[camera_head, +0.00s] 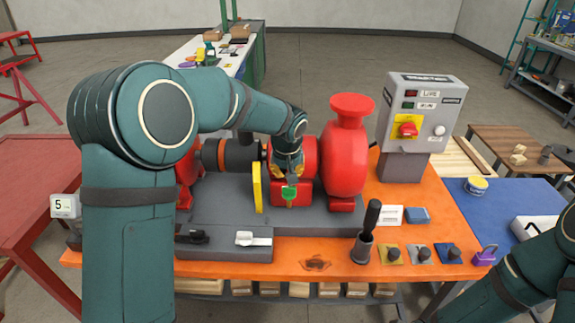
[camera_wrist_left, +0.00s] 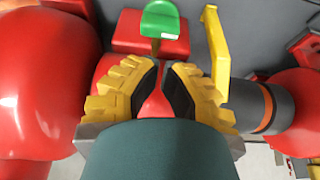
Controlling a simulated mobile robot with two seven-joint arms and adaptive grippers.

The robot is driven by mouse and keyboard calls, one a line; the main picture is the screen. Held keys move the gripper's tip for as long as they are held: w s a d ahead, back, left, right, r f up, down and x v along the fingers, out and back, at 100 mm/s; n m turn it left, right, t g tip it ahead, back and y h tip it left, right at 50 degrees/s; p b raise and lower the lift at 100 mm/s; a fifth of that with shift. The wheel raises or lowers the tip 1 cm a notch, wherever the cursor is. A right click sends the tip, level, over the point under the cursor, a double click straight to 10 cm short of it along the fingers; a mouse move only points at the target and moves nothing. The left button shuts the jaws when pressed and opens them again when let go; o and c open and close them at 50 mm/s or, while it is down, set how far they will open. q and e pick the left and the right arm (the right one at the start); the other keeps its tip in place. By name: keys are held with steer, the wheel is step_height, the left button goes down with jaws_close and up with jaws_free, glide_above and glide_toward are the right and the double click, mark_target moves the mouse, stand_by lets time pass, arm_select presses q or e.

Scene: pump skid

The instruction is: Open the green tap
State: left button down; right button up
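The green tap (camera_head: 289,194) is a small green handle on a red block at the front of the red pump. In the left wrist view the green tap (camera_wrist_left: 160,20) is at the top, beyond the fingertips and apart from them. My left gripper (camera_head: 288,168) is just above and behind the tap in the head view, and its arm hides part of the pump. In the left wrist view the yellow fingers of my left gripper (camera_wrist_left: 161,75) stand slightly apart, with only red pump surface showing between them. My right gripper is out of view.
A yellow lever (camera_head: 257,188) stands upright just left of the tap. The red pump casing (camera_head: 345,155) rises on the right. A control box (camera_head: 420,110), a dark-handled tool in a holder (camera_head: 368,230) and a purple padlock (camera_head: 484,256) are further right on the orange bench (camera_head: 300,260).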

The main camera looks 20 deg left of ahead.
mark_target(289, 193)
arm_select(q)
steer(key=shift+x, duration=2.4)
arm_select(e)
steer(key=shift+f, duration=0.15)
arm_select(q)
steer(key=shift+d, duration=0.1)
steer(key=shift+n+b, duration=0.3)
steer(key=shift+n, duration=0.1)
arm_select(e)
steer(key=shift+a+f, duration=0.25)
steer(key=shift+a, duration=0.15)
